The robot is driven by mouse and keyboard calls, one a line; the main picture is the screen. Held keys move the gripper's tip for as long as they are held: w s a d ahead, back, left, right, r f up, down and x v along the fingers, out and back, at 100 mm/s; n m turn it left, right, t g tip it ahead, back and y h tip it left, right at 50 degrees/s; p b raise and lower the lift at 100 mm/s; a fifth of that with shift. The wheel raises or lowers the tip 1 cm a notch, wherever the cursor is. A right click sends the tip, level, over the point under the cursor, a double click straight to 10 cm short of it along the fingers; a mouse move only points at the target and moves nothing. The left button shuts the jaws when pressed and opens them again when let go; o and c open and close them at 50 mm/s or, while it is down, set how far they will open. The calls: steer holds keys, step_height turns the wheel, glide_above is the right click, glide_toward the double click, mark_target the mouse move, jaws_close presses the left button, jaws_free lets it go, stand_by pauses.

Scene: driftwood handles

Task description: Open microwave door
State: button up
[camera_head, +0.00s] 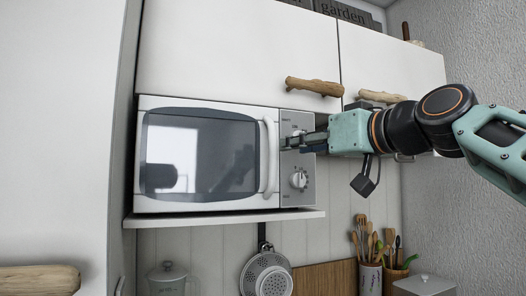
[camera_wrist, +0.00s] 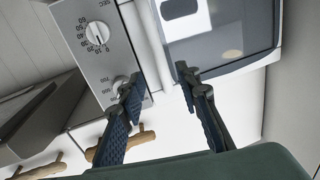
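The white microwave (camera_head: 210,203) sits on a shelf under the wall cupboards, its door (camera_head: 205,155) closed. The curved white door handle (camera_head: 269,165) runs upright between the dark window and the control panel (camera_head: 298,165). My gripper (camera_head: 286,143) reaches in from the right, in front of the panel, close to the handle. In the wrist view my gripper (camera_wrist: 158,78) has its fingers spread apart. One finger is over the control panel side and the other over the window side, with the white handle (camera_wrist: 148,35) between or just beyond them. Contact cannot be told.
Cupboard doors with driftwood handles (camera_head: 314,87) hang just above the microwave. A colander (camera_head: 267,275) hangs below the shelf (camera_head: 225,218). Utensil pots (camera_head: 370,277) stand at the lower right. A tall white cabinet front (camera_head: 55,130) stands to the left.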

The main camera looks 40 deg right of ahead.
mark_target(276, 149)
steer(key=w+p, duration=0.2)
steer(key=w, duration=0.7)
steer(key=shift+w+d, duration=0.15)
steer(key=shift+w, duration=0.05)
jaws_close()
